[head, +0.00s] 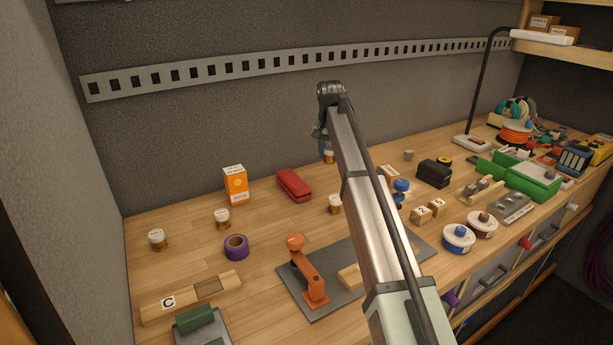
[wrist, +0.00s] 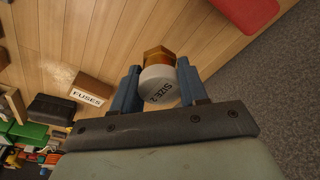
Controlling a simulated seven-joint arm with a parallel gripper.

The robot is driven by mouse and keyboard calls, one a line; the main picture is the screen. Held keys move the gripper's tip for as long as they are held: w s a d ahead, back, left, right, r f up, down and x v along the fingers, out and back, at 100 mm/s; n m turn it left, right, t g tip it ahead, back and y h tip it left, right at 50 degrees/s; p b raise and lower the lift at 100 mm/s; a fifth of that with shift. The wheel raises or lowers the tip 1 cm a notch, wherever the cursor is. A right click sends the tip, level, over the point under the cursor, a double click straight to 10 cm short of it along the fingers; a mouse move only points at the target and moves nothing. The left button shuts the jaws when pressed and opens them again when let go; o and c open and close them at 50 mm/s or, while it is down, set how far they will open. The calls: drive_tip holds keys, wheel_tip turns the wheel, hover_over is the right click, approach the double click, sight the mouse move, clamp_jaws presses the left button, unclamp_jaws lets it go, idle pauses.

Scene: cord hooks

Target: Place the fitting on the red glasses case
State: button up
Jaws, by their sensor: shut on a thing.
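The fitting (wrist: 158,88), with a white cap marked "SIZE 2" and an amber-brown hexagonal part, is between the two blue fingers of my gripper (wrist: 157,70). My gripper (head: 327,147) is shut on it; in the head view the fitting (head: 329,158) shows small below the fingers, partly hidden by my arm. It appears held above the bench. The red glasses case (head: 293,185) lies on the bench, left of and below my gripper in the head view. Part of the red case also shows at the top right of the wrist view (wrist: 245,12). Nothing is seen on top of it.
Similar white-capped fittings stand at the left (head: 157,239), beside the orange box (head: 235,184), and near my arm (head: 335,204). A purple tape roll (head: 236,247) and an orange tool (head: 309,272) are nearer. A slotted rail (head: 250,68) crosses the back wall.

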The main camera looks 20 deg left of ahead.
wheel_tip(320, 180, up, 4)
drive_tip(key=n, duration=0.1)
hover_over(294, 178)
drive_tip(key=shift+s+a+f, duration=0.1)
drive_tip(key=shift+s+f, duration=0.05)
drive_tip(key=shift+f, duration=2.3)
drive_tip(key=shift+s+f, duration=0.15)
drive_tip(key=shift+f, duration=2.3)
drive_tip(key=shift+f, duration=0.15)
drive_tip(key=o, duration=1.1)
wheel_tip(294, 178, up, 12)
drive_tip(key=s, duration=0.1)
drive_tip(key=shift+s, duration=0.35)
